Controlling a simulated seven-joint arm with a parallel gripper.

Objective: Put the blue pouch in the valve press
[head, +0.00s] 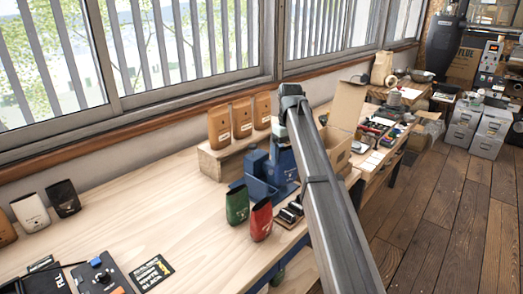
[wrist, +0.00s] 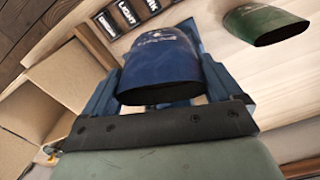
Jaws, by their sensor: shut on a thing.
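The blue pouch (wrist: 160,58) is between the fingers of my gripper (wrist: 161,78), with its dark end toward the wrist camera. In the head view the blue pouch (head: 283,162) is below my gripper (head: 284,133), upright. The blue valve press (head: 262,187) stands on the bench, and the pouch overlaps its right part. I cannot tell whether the pouch rests in the press or hangs just above it. My gripper is shut on the pouch, and the fingertips are partly hidden in the head view.
A green pouch (head: 237,204) and a red pouch (head: 261,219) stand just in front of the press. Label stamps (head: 290,213) lie to their right. A wooden riser (head: 222,160) with brown bags is behind, and an open cardboard box (head: 338,147) is to the right. The bench's left middle is clear.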

